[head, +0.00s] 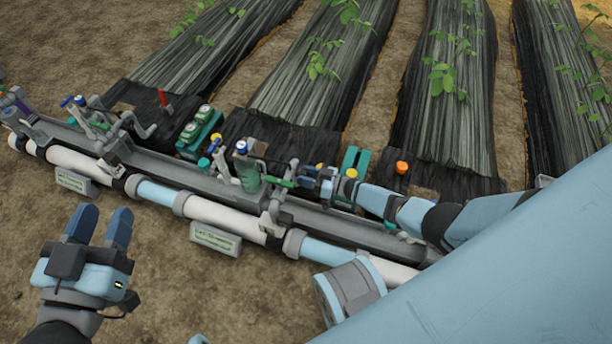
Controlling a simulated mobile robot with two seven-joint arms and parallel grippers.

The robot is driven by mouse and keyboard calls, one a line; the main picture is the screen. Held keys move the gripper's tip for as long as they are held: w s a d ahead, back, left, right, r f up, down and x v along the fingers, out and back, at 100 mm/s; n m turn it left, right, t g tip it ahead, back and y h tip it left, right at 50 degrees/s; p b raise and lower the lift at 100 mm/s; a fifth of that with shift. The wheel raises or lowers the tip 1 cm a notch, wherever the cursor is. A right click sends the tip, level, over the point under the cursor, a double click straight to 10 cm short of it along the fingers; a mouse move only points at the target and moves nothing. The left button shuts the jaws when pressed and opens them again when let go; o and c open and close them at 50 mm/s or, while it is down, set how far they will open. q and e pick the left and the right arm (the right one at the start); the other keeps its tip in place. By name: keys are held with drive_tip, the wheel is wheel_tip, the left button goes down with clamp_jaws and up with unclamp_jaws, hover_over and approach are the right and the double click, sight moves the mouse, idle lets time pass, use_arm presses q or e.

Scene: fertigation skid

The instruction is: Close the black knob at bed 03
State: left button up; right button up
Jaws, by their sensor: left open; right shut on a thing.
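My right gripper (322,184) reaches in from the right to the valve row on the pipe skid. It is shut on a small part there, just right of a green lever (284,183). Its fingers hide that part, so I cannot tell its colour or shape. No black knob shows clearly, and it may be hidden behind the hand. My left gripper (98,226) is open and empty, in front of the pipe at the lower left, fingers pointing up. Two label plates hang on the front, one at the left (76,182) and one near the middle (215,238); their text is too small to read.
A white and light blue pipe (155,191) runs along a grey rail. Behind it stand a red lever (163,100), green units (199,127), a green cylinder with a blue top (247,173) and an orange cap (401,167). Film-covered beds (318,75) lie beyond.

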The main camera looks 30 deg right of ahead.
drive_tip(key=shift+m, duration=0.5)
use_arm(q)
drive_tip(key=shift+s+f, duration=0.1)
drive_tip(key=shift+s, duration=0.05)
use_arm(e)
drive_tip(key=o, duration=0.9)
use_arm(q)
drive_tip(key=shift+d, duration=0.1)
use_arm(e)
drive_tip(key=shift+o, duration=0.2)
drive_tip(key=shift+s, duration=0.1)
use_arm(q)
drive_tip(key=n+p, duration=0.1)
drive_tip(key=s+n+g+p, duration=0.1)
drive_tip(key=shift+s+d+f+y+p, duration=0.1)
drive_tip(key=shift+d+f+y+p, duration=0.2)
drive_tip(key=shift+d+p, duration=0.1)
use_arm(e)
drive_tip(key=v, duration=1.3)
drive_tip(key=shift+s+d, duration=0.25)
drive_tip(key=shift+d, duration=0.1)
use_arm(q)
drive_tip(key=shift+r, duration=0.2)
